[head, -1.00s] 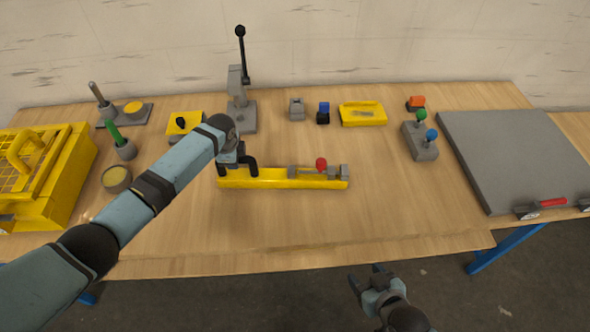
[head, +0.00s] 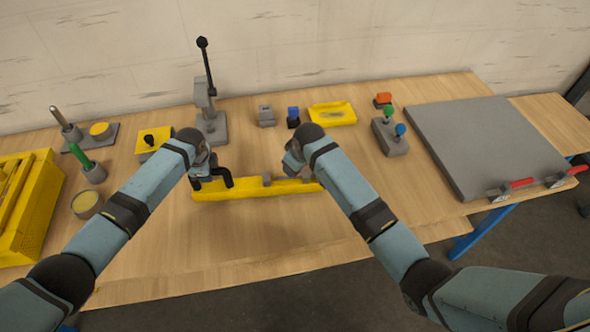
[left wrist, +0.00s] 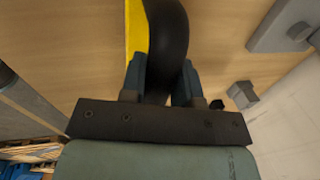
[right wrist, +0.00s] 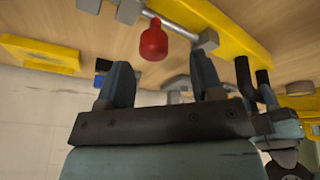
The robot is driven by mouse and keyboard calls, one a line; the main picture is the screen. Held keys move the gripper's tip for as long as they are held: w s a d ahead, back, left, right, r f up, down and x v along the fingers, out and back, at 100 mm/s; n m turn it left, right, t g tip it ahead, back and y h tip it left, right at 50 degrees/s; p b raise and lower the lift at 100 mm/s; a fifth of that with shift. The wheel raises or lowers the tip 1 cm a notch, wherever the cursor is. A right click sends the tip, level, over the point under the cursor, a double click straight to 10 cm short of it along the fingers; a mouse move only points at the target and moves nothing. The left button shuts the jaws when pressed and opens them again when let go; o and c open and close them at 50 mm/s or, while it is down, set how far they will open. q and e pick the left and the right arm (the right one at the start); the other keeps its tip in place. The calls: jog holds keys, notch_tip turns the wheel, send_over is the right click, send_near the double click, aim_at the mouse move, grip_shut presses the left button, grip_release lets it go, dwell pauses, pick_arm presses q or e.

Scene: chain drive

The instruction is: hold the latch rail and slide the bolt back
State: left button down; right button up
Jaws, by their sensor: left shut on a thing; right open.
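The yellow latch rail (head: 243,192) lies on the table in front of me, with a black handle (head: 222,176) at its left end. My left gripper (head: 196,180) is shut on that black handle (left wrist: 167,40), which shows between its fingers in the left wrist view. My right gripper (head: 292,168) is above the right part of the rail, open. In the right wrist view, the red bolt knob (right wrist: 154,42) on its grey bolt (right wrist: 180,27) lies beyond and between the open fingers (right wrist: 160,85), apart from them. In the head view my right arm hides the knob.
A grey lever press (head: 211,125) stands behind the rail. Small grey (head: 266,117) and blue (head: 293,117) blocks and a yellow tray (head: 332,113) are behind my right gripper. A joystick box (head: 390,138) and grey plate (head: 487,145) are to the right. The table front is clear.

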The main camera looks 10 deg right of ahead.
jog(key=r+g, duration=0.1)
jog(key=r, duration=0.1)
jog(key=w+r+g, duration=0.1)
jog(key=w+r+g+h, duration=0.1)
jog(key=r, duration=0.1)
jog(key=shift+w+r+n+g, duration=0.2)
jog(key=shift+r+n+g, duration=0.1)
jog(key=shift+g, duration=0.1)
notch_tip(320, 180, down, 12)
jog(key=shift+r, duration=0.15)
grip_shut()
jog(key=shift+w+a, duration=0.2)
jog(key=shift+a, duration=2.4)
grip_release()
jog(key=shift+d, duration=0.1)
